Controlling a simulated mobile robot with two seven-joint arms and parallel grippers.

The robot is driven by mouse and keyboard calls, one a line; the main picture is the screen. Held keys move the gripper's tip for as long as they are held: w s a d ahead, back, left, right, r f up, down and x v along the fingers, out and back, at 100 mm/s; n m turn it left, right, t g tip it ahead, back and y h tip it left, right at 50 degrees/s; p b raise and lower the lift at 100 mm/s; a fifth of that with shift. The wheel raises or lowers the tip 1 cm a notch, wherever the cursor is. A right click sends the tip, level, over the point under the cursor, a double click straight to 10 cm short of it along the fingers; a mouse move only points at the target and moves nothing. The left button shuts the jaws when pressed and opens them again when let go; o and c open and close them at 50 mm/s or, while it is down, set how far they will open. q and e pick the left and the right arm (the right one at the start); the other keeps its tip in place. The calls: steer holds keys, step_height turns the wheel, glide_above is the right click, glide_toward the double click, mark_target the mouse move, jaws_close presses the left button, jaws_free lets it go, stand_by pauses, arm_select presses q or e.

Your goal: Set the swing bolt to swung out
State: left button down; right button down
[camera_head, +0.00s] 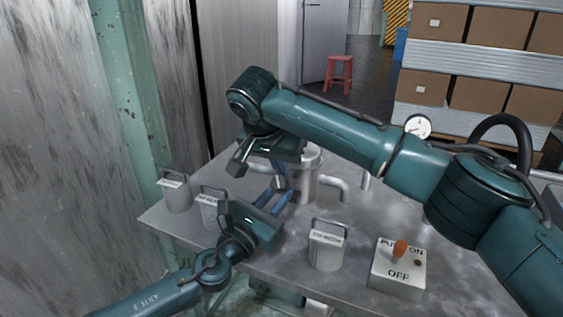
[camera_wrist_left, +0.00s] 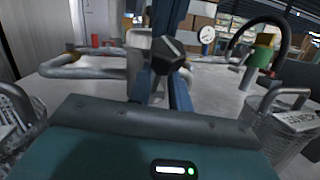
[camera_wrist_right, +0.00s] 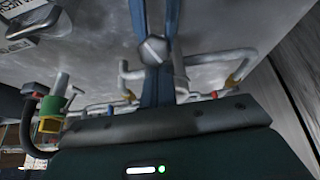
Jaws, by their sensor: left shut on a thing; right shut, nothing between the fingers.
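A metal vessel (camera_head: 312,188) with side pipes stands on the table, partly hidden behind my right arm. The swing bolt shows only as a dark faceted head (camera_wrist_left: 168,52) in the left wrist view, in front of the vessel. My left gripper (camera_head: 288,197) is shut on the bolt, its blue fingers on either side below the head. My right gripper (camera_head: 278,184) reaches down from above, shut and empty, its fingers close to the left fingers. In the right wrist view a grey round head (camera_wrist_right: 153,49) overlaps the right fingers. The bolt's lower end is hidden.
Labelled containers with handles stand at the table's left (camera_head: 174,192) and front (camera_head: 327,247). A pump switch box (camera_head: 397,272) with an orange lever is at front right. A pressure gauge (camera_head: 418,127) stands behind my right arm. Side pipes (camera_wrist_left: 85,70) flank the vessel.

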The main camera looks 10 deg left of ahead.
arm_select(q)
steer(key=shift+w+a, duration=0.1)
steer(key=shift+w, duration=0.05)
arm_select(e)
steer(key=shift+s+a+f, duration=0.25)
steer(key=shift+s+f, duration=0.15)
arm_select(q)
steer(key=c, duration=1.7)
jaws_free()
steer(key=shift+r, duration=0.1)
steer(key=shift+o, duration=0.9)
arm_select(e)
steer(key=shift+w+d, duration=0.15)
steer(key=shift+r, duration=0.1)
